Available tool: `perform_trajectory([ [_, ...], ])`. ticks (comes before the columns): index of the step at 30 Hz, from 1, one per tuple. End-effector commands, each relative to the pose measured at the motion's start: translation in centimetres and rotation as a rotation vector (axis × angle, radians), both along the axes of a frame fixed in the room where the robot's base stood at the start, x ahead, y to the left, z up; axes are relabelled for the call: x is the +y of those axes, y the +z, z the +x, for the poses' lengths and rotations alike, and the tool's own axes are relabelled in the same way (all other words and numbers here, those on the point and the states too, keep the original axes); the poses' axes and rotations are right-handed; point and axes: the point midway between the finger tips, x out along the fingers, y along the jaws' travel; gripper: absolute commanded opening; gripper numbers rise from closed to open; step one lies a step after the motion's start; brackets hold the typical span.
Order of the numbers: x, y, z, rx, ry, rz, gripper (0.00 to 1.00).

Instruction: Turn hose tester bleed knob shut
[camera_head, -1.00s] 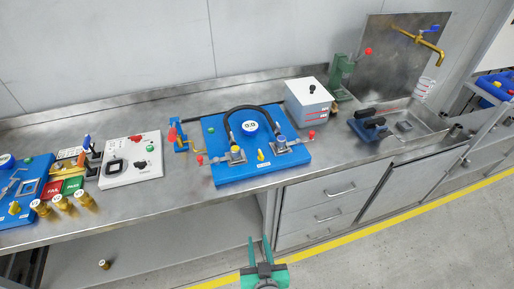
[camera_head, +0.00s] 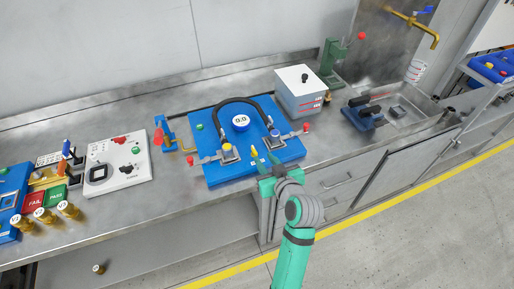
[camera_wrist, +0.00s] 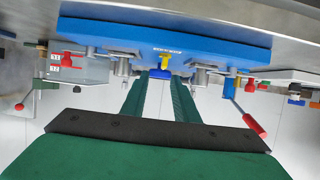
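The blue hose tester board (camera_head: 222,176) lies on the steel bench with a black hose (camera_head: 240,100) arched over it and a round gauge reading 0.0 (camera_head: 240,121). The yellow bleed knob (camera_head: 254,153) stands near the board's front edge. It also shows in the wrist view (camera_wrist: 164,62), between and beyond my fingers. My gripper (camera_head: 267,161) is at the board's front edge, close to the knob. In the wrist view my gripper (camera_wrist: 160,82) has its fingers apart with nothing held between them. I cannot tell whether a finger touches the knob.
Clamp fittings sit left (camera_head: 228,153) and right (camera_head: 275,143) of the knob. A green button (camera_head: 199,127) is on the board. A white box (camera_head: 302,90) stands behind right. A white panel (camera_head: 118,165) and brass fittings (camera_head: 44,215) are left. The bench front edge runs below my gripper.

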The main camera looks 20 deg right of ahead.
Motion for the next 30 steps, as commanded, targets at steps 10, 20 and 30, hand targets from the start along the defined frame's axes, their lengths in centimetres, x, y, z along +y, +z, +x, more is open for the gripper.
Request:
perform_trajectory([
  [10,0.6,-2.3,5.7,0.0,0.006,0.001,0.27],
  [20,0.0,-3.5,8.2,0.0,-0.005,0.0,0.27],
  [30,0.2,-3.5,8.3,-0.001,-0.003,0.0,0.15],
])
